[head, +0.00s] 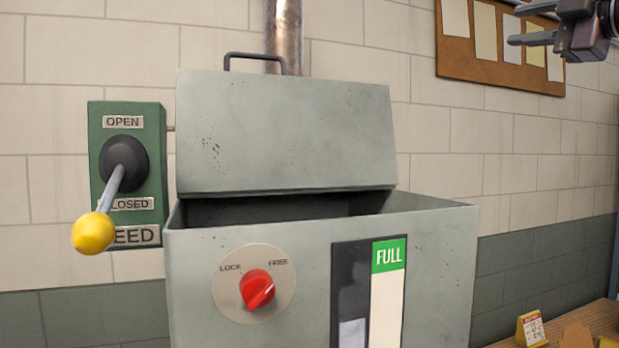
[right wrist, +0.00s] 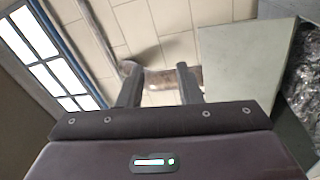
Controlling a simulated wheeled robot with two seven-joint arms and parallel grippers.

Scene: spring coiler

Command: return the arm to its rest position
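My right gripper (head: 515,25) is high at the top right of the head view, in front of the corkboard and clear of the machine. Its two fingers stand apart with nothing held. In the right wrist view the gripper (right wrist: 155,68) also shows its fingers spread, with only blurred background between them. My left gripper is in neither view.
A grey machine bin (head: 440,265) has its lid (head: 285,130) raised. Its red knob (head: 257,289) sits between LOCK and FREE labels. A yellow-tipped lever (head: 93,233) juts from a green panel (head: 150,185). A corkboard (head: 450,50) hangs behind; a wooden table (head: 592,318) stands lower right.

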